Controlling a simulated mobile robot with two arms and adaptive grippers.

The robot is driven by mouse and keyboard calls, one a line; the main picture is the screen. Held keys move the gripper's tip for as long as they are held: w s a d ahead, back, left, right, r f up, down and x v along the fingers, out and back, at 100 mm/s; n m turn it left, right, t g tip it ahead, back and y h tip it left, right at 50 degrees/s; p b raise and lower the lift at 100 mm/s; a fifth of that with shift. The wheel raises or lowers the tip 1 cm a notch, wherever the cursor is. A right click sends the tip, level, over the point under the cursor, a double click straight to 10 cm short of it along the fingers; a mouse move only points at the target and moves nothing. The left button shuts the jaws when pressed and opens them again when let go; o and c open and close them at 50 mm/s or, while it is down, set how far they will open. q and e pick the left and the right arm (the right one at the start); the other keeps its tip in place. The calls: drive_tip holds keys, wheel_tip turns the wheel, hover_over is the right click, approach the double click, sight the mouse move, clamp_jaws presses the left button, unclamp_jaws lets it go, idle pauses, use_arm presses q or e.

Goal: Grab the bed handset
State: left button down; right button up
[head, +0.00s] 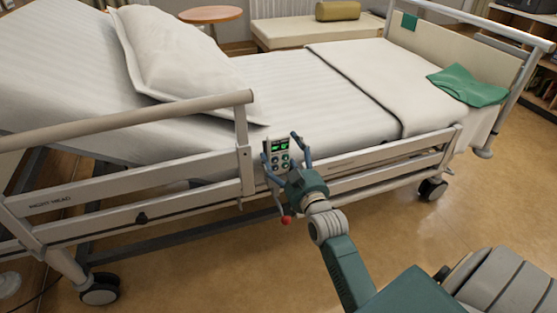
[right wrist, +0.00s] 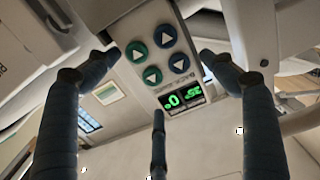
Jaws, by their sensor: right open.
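The bed handset (head: 279,152) is a pale box with a lit green display and green and blue arrow buttons. It hangs upright at the bed's side rail, near the gap between the two rail sections. My right gripper (head: 282,146) is open, with its fingers on either side of the handset. In the right wrist view the handset (right wrist: 160,55) sits between the spread fingers of the right gripper (right wrist: 158,75). I cannot tell whether any finger touches it. My left gripper is not in view.
The bed's head-side rail (head: 130,120) and foot-side rail (head: 390,162) flank the handset. A pillow (head: 180,55) and a green cloth (head: 466,85) lie on the bed. A round table (head: 211,14) stands behind. The floor (head: 200,270) in front is mostly clear.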

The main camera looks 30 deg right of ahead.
drive_tip(key=shift+c, duration=0.5)
drive_tip(key=c, duration=0.9)
drive_tip(key=shift+c, duration=0.3)
drive_tip(key=shift+r, duration=0.15)
